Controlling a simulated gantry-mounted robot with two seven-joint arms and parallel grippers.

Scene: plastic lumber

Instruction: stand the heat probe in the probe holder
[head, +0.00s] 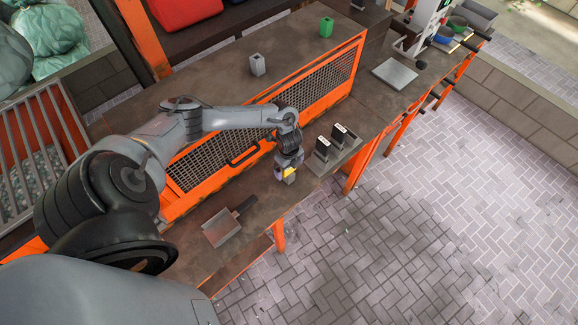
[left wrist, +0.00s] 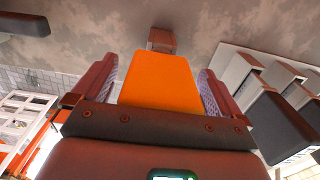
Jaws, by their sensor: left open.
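My left gripper (head: 288,166) is low over the front part of the bench, left of a grey plate. In the left wrist view its two fingers (left wrist: 160,88) are apart, one on each side of an orange-yellow block-like body, with a gap on both sides. This body, seemingly the heat probe (left wrist: 160,78), has a small brownish-grey end piece beyond it. In the head view it shows as a small yellow patch (head: 289,172), mostly hidden by the gripper. I cannot tell for certain which thing is the probe holder; a grey block (head: 257,65) and a green block (head: 326,27) stand farther back.
A dustpan-like scoop (head: 221,228) lies to the left near the front edge. An orange mesh panel (head: 310,87) runs behind. A flat grey plate (head: 395,74) lies far right.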

